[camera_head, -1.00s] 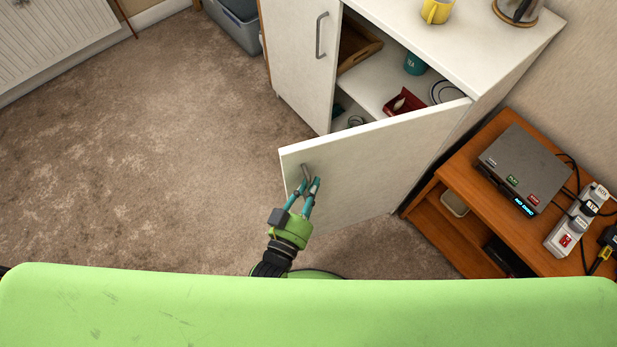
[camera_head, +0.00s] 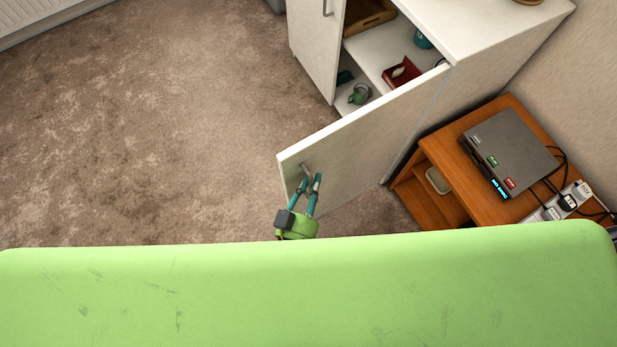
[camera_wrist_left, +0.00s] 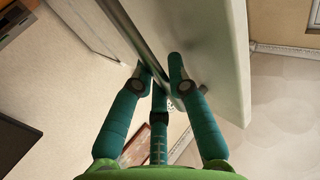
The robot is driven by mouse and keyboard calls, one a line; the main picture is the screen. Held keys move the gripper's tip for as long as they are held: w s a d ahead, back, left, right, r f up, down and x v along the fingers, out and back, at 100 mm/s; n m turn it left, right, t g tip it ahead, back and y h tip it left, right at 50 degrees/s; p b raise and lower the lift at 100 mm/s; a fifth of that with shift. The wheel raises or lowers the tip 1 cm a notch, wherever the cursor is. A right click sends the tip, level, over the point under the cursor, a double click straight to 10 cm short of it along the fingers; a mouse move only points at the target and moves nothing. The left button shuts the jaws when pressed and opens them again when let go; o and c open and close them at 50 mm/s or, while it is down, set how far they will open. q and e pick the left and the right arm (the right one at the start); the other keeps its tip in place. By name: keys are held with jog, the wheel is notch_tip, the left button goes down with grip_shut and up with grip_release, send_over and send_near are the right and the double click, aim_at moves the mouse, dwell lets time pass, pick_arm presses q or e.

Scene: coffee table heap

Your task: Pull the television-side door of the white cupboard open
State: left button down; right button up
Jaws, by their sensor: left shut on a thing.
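The white cupboard (camera_head: 487,28) stands at the upper right of the head view. Its television-side door (camera_head: 365,142) stands wide open, swung out over the carpet, and the shelves inside show. A grey bar handle (camera_head: 307,170) is on the door near its free edge. My left gripper (camera_head: 310,183) is at that handle, its teal fingers shut on it. In the left wrist view the fingers (camera_wrist_left: 160,75) close around the handle bar, beside the pale door panel (camera_wrist_left: 215,50). My right gripper is not in view.
The cupboard's other door (camera_head: 316,45) is shut. Inside are a wooden tray (camera_head: 369,17), a red holder (camera_head: 401,74) and a green mug (camera_head: 360,93). A wooden stand (camera_head: 461,178) with a grey box (camera_head: 508,150) is right of the door. Carpet (camera_head: 150,130) on the left is clear.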

pick_arm(q)
jog(key=shift+d, duration=0.1)
jog(key=c, duration=1.5)
grip_release()
jog(key=shift+s, duration=0.1)
jog(key=v, duration=1.1)
jog(key=shift+s, duration=0.35)
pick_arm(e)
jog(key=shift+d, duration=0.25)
